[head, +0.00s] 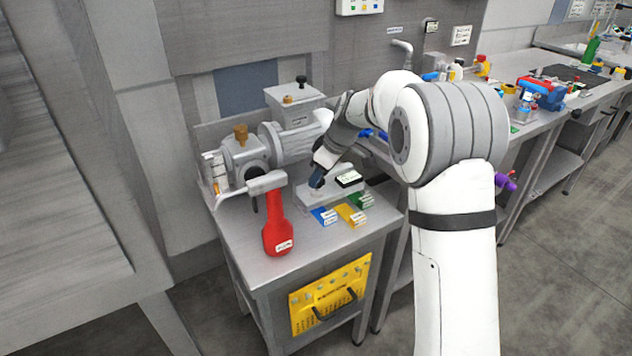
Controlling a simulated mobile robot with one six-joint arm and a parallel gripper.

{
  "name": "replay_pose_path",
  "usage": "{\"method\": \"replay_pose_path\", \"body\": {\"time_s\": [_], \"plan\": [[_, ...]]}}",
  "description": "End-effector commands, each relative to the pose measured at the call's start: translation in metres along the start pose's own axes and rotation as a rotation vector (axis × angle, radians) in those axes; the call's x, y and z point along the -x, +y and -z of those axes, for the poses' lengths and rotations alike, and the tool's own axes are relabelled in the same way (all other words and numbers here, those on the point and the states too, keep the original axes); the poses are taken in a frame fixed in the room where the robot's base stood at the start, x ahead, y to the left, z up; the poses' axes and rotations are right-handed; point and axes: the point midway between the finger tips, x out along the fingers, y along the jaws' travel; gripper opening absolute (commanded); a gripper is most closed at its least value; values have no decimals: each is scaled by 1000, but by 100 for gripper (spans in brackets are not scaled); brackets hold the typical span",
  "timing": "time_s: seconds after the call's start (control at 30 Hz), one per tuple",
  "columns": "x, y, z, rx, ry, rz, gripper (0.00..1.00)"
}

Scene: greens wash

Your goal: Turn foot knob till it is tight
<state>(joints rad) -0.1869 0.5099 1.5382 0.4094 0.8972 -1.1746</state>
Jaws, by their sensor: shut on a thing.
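A grey pump-like machine (290,140) stands on a small metal table, on a grey foot plate (345,192). My gripper (317,182) points down at this foot, to the right of the machine's body. It is shut on the foot knob, which is small and mostly hidden by the fingers. How far the knob is turned cannot be seen.
Blue (325,215), yellow (351,215) and green (361,200) blocks lie in front of the foot. A yellow panel (330,296) hangs below. A cluttered bench (535,125) runs along the right.

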Motion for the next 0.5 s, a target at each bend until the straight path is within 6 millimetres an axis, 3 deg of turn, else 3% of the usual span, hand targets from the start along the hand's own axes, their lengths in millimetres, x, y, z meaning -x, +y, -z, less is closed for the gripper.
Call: {"method": "replay_pose_path", "body": {"time_s": [0.5], "plan": [[0, 1, 3, 433, 3, 183, 14]]}}
